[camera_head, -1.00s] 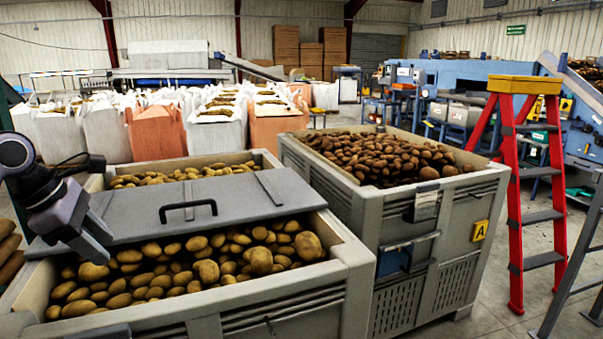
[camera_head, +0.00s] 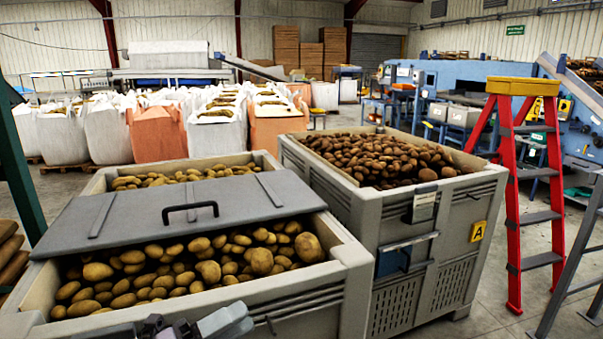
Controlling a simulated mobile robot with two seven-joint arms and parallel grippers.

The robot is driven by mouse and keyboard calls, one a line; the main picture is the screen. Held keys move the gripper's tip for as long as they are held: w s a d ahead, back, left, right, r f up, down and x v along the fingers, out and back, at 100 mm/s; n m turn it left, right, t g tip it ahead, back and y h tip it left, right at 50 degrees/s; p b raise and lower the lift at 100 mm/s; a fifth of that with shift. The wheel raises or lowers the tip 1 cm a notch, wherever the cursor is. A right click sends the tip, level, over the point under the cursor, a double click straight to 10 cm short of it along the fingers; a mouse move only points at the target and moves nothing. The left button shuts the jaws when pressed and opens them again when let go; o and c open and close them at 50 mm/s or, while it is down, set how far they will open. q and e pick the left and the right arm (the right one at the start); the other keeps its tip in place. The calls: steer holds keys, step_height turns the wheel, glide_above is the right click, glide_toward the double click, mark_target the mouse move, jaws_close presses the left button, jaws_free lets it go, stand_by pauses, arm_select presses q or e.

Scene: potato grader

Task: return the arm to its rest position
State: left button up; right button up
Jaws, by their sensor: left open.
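My left gripper (camera_head: 192,325) is low at the bottom edge of the head view, in front of the near potato crate's front wall. Only its upper parts show; the frame edge cuts off the rest. It is open, and I see nothing held in it. The near crate (camera_head: 352,262) is grey and full of yellowish potatoes (camera_head: 185,268). A grey lid (camera_head: 130,211) with a black handle (camera_head: 190,209) lies across its middle. My right gripper is not in view.
A second grey crate (camera_head: 438,207) with darker potatoes stands to the right, marked with a yellow A label (camera_head: 478,231). A red stepladder (camera_head: 512,190) stands beyond it. White and orange sacks (camera_head: 156,133) fill the back. A green post (camera_head: 17,165) stands at the left edge.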

arm_select(q)
steer(key=s+a+f+n+y, duration=0.3)
steer(key=s+f+n+y, duration=0.2)
steer(key=f+n, duration=0.3)
steer(key=s+a+f+n+y, duration=0.3)
steer(key=s+f+n+y, duration=0.2)
steer(key=n, duration=0.7)
steer(key=s+a+f+n+y, duration=0.3)
steer(key=s+f+n+y, duration=0.2)
steer(key=s+f+n, duration=0.3)
step_height(320, 180, down, 4)
steer(key=shift+s+a+f+n+g+p, duration=0.25)
steer(key=shift+s+a+n+g+p, duration=0.15)
steer(key=shift+n, duration=0.6)
steer(key=shift+w+d, duration=0.1)
stand_by(3.9)
